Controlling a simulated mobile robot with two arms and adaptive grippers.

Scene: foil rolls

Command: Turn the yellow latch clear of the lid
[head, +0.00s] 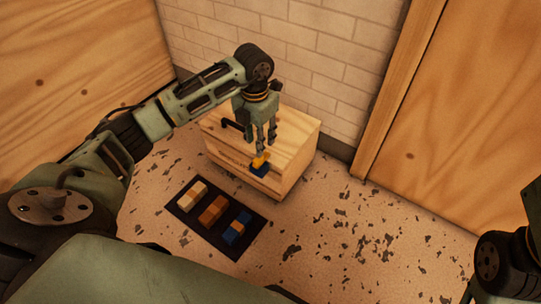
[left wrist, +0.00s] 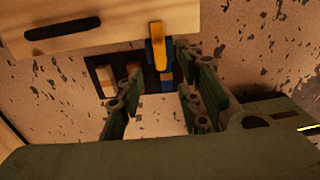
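A wooden box (head: 290,140) with a pale wooden lid stands against the brick wall. The yellow latch (head: 261,160) sits at the lid's front edge, above a blue block (head: 260,171) on the box's front. In the left wrist view the yellow latch (left wrist: 156,31) shows against the wood, with blue beneath it. My left gripper (head: 266,144) points down just above the latch. Whether a finger touches the latch I cannot tell. Part of my right arm shows at the lower right; its gripper is not visible.
A black handle (head: 233,124) is on the lid. A dark mat (head: 222,246) with cream, orange and blue blocks lies on the speckled floor before the box. Wooden panels stand left and right. Floor right of the mat is clear.

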